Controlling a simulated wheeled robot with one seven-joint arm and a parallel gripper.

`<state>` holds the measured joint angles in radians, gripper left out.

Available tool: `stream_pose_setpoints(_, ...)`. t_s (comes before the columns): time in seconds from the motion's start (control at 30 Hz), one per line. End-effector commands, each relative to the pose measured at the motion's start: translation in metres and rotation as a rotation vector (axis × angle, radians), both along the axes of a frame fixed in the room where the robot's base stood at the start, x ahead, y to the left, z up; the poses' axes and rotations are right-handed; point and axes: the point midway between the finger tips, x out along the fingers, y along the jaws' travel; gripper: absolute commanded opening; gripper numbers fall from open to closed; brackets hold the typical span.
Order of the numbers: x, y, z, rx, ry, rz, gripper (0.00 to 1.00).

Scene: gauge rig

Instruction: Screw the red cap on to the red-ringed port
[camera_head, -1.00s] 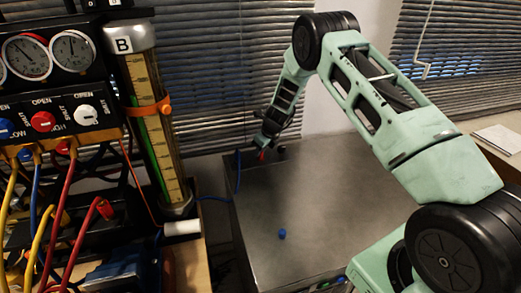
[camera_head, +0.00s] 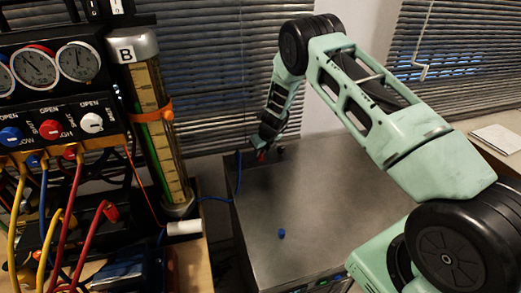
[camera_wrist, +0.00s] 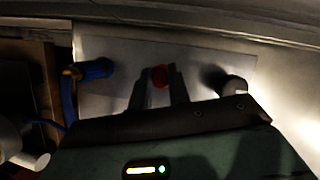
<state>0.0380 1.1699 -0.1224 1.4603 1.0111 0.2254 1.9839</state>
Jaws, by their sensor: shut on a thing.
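The red cap (camera_wrist: 159,76) is small and round and sits between the two fingers of my gripper (camera_wrist: 161,86) in the wrist view. My gripper is shut on it. In the head view my gripper (camera_head: 264,146) is at the far left part of the grey bench top, with a bit of the red cap (camera_head: 261,156) showing below the fingers. I cannot tell whether the cap touches the surface below it. I cannot make out a red-ringed port for certain; the fingers and cap hide what is directly under them.
A blue fitting with a hose (camera_wrist: 95,69) stands left of the fingers, and a dark cylindrical stub (camera_wrist: 234,88) stands to the right. A blue cap (camera_head: 281,233) lies on the bench top (camera_head: 330,200). A gauge panel with hoses (camera_head: 60,120) and a tall tube marked B (camera_head: 150,110) stand left.

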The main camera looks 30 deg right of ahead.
Motion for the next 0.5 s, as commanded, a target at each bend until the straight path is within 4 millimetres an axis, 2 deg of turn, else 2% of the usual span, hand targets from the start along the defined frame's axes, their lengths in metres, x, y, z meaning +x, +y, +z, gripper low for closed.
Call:
stream_pose_setpoints(0.03, -0.0065, -0.0086, -0.0053, -0.009, 0.014, -0.007, 0.00)
stream_pose_setpoints(0.07, -0.0064, -0.0087, -0.0053, -0.009, 0.014, -0.007, 0.00)
stream_pose_setpoints(0.1, -0.0064, -0.0087, -0.0053, -0.009, 0.014, -0.007, 0.21)
stream_pose_setpoints(0.13, -0.0065, -0.0086, -0.0053, -0.009, 0.014, -0.007, 0.29)
stream_pose_setpoints(0.17, -0.0062, -0.0082, -0.0051, -0.009, 0.013, -0.007, 0.33)
stream_pose_setpoints(0.43, -0.0032, -0.0045, -0.0025, -0.005, 0.006, -0.003, 0.33)
stream_pose_setpoints(0.47, -0.0030, -0.0041, -0.0023, -0.005, 0.006, -0.003, 0.38)
stream_pose_setpoints(0.5, -0.0028, -0.0038, -0.0021, -0.005, 0.005, -0.002, 0.49)
